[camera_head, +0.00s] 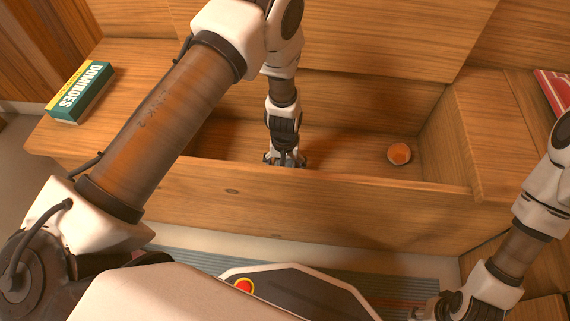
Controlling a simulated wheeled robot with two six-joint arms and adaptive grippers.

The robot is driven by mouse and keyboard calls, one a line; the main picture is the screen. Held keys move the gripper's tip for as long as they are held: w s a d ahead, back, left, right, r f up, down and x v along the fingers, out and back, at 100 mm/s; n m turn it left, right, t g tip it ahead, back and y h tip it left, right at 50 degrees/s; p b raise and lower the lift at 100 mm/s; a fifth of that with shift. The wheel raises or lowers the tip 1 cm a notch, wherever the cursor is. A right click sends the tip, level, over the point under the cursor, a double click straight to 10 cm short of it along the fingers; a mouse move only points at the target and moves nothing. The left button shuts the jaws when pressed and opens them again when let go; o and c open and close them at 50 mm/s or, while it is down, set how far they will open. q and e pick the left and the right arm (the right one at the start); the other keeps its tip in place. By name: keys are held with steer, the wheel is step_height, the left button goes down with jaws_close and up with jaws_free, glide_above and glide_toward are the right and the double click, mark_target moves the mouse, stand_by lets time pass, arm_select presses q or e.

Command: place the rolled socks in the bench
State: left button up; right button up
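The wooden bench (300,205) has an open compartment behind its front wall. A small round orange-brown item (399,154) lies on the compartment floor at the right; it may be the rolled socks, but I cannot tell for certain. My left gripper (285,161) points down inside the compartment, well left of the round item and close behind the front wall. Its fingertips are mostly hidden, so its opening and anything in it cannot be made out. My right gripper (425,311) is low at the right, outside the bench, small and partly cut off by the bottom edge.
A green and yellow dominoes box (80,92) lies on the bench top at the left. A red item (555,88) lies at the right edge on the bench top. The raised wooden lid (350,35) stands behind the compartment. A striped rug (210,262) lies in front.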

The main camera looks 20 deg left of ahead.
arm_select(q)
step_height(320, 180, up, 12)
steer(key=p, duration=0.6)
steer(key=shift+r, duration=0.15)
steer(key=shift+p, duration=0.3)
